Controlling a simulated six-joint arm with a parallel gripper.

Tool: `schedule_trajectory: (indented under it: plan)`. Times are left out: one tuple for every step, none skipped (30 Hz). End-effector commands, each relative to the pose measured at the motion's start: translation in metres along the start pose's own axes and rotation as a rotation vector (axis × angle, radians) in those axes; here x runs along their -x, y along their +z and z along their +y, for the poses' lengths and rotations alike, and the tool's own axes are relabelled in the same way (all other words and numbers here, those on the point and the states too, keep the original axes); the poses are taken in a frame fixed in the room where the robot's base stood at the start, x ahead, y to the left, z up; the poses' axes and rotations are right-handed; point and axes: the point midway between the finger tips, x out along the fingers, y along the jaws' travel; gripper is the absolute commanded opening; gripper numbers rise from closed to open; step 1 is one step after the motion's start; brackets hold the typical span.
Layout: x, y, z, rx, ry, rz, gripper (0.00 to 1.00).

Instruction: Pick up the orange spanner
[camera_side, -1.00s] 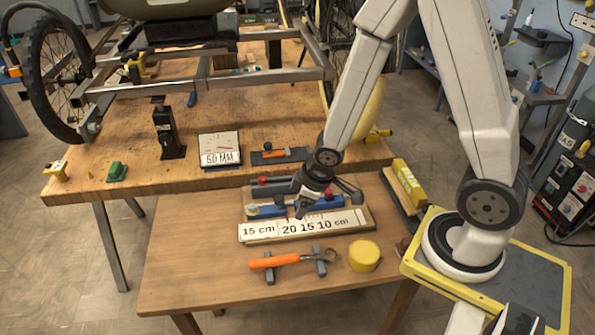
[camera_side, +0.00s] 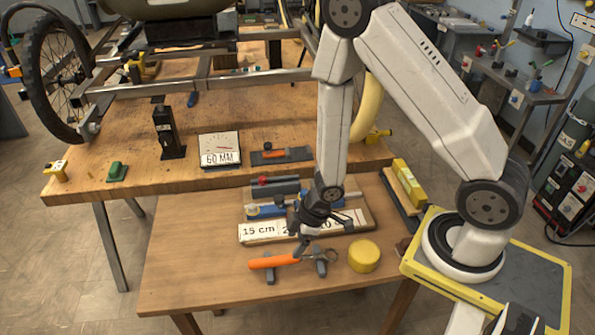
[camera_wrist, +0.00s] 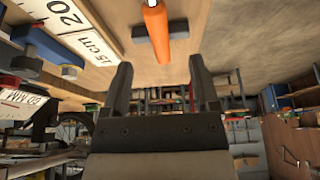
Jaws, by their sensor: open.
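The orange spanner (camera_side: 274,261) lies across two small dark rests (camera_side: 321,267) near the front of the low wooden table. Its orange handle points left and its metal ring end (camera_side: 327,254) points right. In the wrist view, the orange handle (camera_wrist: 156,30) shows at the top, beyond the fingertips, with a dark rest (camera_wrist: 160,31) crossing under it. My gripper (camera_side: 301,250) is above and just behind the spanner, near where handle and metal part meet. In the wrist view, its two dark fingers (camera_wrist: 162,78) are apart with nothing between them. I cannot tell whether a finger touches the spanner.
A measuring board (camera_side: 262,232) marked in centimetres lies just behind the spanner, with blue and grey tools behind it. A yellow round tub (camera_side: 364,256) stands close right of the ring end. A yellow block (camera_side: 408,182) is at the back right. The table's front left is clear.

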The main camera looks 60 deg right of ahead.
Motion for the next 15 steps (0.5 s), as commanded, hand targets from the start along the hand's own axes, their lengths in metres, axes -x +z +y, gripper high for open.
schedule_trajectory:
  plan:
    - [-0.004,0.000,0.000,0.001,-0.001,0.000,0.78]
    - [-0.005,0.000,0.000,0.001,-0.001,0.000,0.78]
    - [-0.008,0.000,0.000,0.001,-0.001,0.000,0.78]
    - [-0.010,0.000,0.000,0.000,-0.001,-0.001,0.78]
    - [-0.012,0.000,0.000,0.001,-0.001,-0.001,0.78]
    - [-0.014,0.000,0.000,0.000,-0.001,-0.001,0.78]
    - [-0.016,0.000,0.000,0.000,0.000,-0.001,0.78]
    - [-0.017,0.000,0.000,0.000,0.000,-0.001,0.78]
    - [-0.019,0.000,0.000,0.000,0.000,-0.001,0.78]
    - [-0.019,0.000,0.000,0.000,0.001,-0.001,0.78]
    - [-0.020,0.000,0.000,0.000,0.001,-0.001,0.78]
    - [-0.020,0.000,0.000,0.000,0.001,0.000,0.78]
    - [-0.020,0.000,0.000,0.000,0.001,0.000,0.78]
    - [-0.020,0.000,0.000,0.000,0.001,0.000,0.78]
    - [-0.020,0.000,0.000,0.000,0.001,0.000,0.78]
